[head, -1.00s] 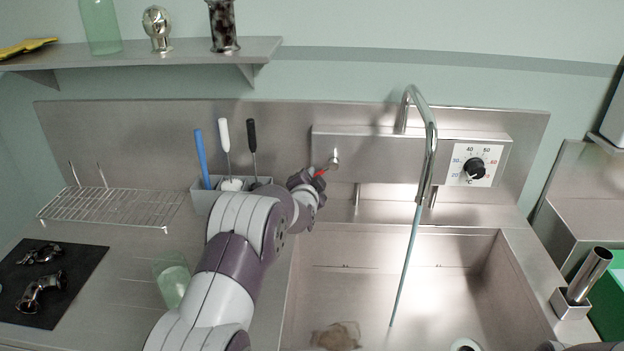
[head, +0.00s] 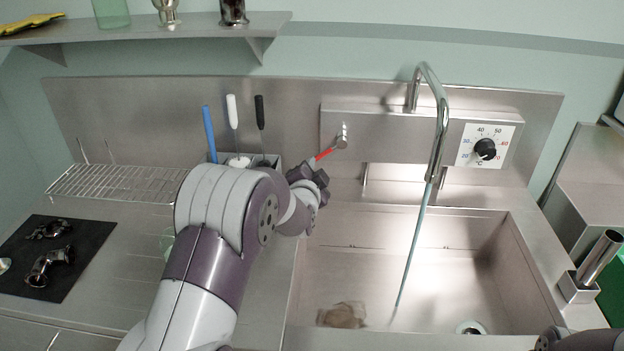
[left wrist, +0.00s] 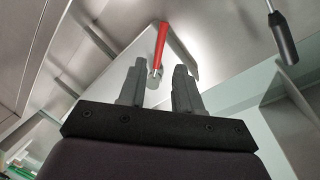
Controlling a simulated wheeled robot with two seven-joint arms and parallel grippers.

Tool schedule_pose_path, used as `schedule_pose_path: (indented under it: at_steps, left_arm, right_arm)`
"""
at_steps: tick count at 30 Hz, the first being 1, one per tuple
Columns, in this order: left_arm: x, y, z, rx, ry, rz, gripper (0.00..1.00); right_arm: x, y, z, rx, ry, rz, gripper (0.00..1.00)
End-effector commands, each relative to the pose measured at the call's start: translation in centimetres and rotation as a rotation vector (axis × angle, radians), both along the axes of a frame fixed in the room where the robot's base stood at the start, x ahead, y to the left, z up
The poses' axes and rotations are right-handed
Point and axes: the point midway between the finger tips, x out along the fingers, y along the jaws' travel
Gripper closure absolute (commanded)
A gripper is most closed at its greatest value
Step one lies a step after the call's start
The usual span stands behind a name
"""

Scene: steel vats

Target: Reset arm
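My left gripper (head: 316,183) is in front of the back panel, left of the sink. In the left wrist view its two grey fingers (left wrist: 159,68) stand apart with nothing gripped between them. A red lever (head: 326,154) on a metal valve (head: 342,137) is just beyond the fingertips. In the left wrist view the red lever (left wrist: 162,42) appears ahead of the gap, seemingly clear of the fingers. A dark part of my right arm (head: 580,339) shows at the bottom right corner; its finger state is not clear.
A tall spout (head: 440,120) with a thin stream stands over the steel sink (head: 470,245). A holder with blue, white and black handles (head: 210,135) is behind my left arm. A wire rack (head: 110,182) and black mat (head: 75,275) lie left. A shelf (head: 150,28) is above.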

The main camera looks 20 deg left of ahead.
Motion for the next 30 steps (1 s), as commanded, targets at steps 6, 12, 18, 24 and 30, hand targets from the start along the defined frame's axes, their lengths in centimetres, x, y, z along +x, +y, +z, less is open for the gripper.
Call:
schedule_pose_path:
  at_steps: [6,12,18,24,30]
  left_arm:
    - [-2.9,-0.6,0.5,0.001,0.0,-0.002,0.66]
    - [-3.2,-0.7,0.6,0.001,0.001,-0.001,0.66]
    - [-3.2,-0.7,0.6,0.001,0.0,0.0,0.66]
    - [-5.9,-2.6,-0.3,-0.169,0.174,-0.011,0.66]
    - [-20.7,-7.1,-4.6,-0.612,0.765,0.202,0.66]
  right_arm:
    - [0.0,0.0,-0.4,0.0,0.0,0.0,0.46]
    - [0.0,0.0,-0.4,0.0,0.0,0.0,0.46]
    - [0.0,0.0,-0.4,0.0,0.0,0.0,0.46]
    - [0.0,0.0,1.3,0.0,0.0,0.0,0.46]
    - [0.0,0.0,4.5,0.0,-0.001,0.0,0.46]
